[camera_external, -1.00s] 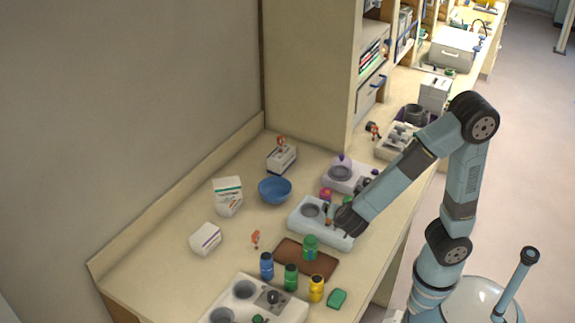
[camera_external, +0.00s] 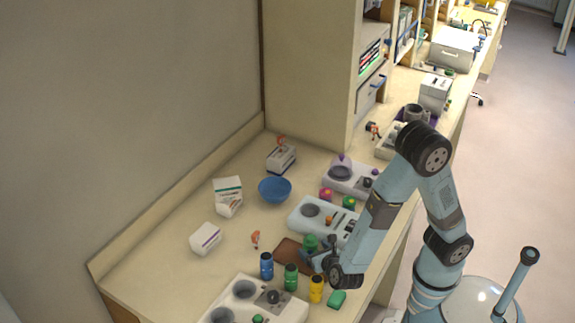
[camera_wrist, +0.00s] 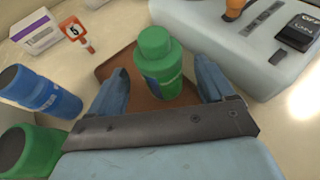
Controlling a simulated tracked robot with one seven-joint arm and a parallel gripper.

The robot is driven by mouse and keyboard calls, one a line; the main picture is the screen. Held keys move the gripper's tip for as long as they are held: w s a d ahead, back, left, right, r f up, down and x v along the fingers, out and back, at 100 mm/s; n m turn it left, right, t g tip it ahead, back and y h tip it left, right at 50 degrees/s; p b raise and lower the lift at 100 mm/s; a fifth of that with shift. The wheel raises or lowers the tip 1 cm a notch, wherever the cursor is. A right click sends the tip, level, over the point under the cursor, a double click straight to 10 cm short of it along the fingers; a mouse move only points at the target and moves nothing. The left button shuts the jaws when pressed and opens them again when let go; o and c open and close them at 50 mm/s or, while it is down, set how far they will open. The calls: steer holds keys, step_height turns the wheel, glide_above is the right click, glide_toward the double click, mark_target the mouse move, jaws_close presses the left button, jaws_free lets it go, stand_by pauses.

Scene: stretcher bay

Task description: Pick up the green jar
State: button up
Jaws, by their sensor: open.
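A green jar (camera_external: 311,242) with a green lid stands upright on a brown mat (camera_external: 290,250). In the wrist view the green jar (camera_wrist: 158,66) stands between the two blue fingers of my gripper (camera_wrist: 160,82), with a gap showing on each side. My gripper is open. In the outside view my gripper (camera_external: 317,259) is low at the mat, beside the jar, and hides part of it. A second green jar (camera_external: 291,277) stands off the mat, nearer the front; it shows at the lower left of the wrist view (camera_wrist: 38,150).
A blue jar (camera_external: 266,266) and a yellow jar (camera_external: 316,288) stand close to the mat. A pale device (camera_external: 310,217) stands behind the mat. A blue bowl (camera_external: 275,190) and white boxes stand farther back.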

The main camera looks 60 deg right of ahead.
mark_target(308, 246)
steer(key=shift+f, duration=0.8)
steer(key=shift+x, duration=2.5)
steer(key=shift+c, duration=0.2)
steer(key=c, duration=1.1)
steer(key=shift+r, duration=0.15)
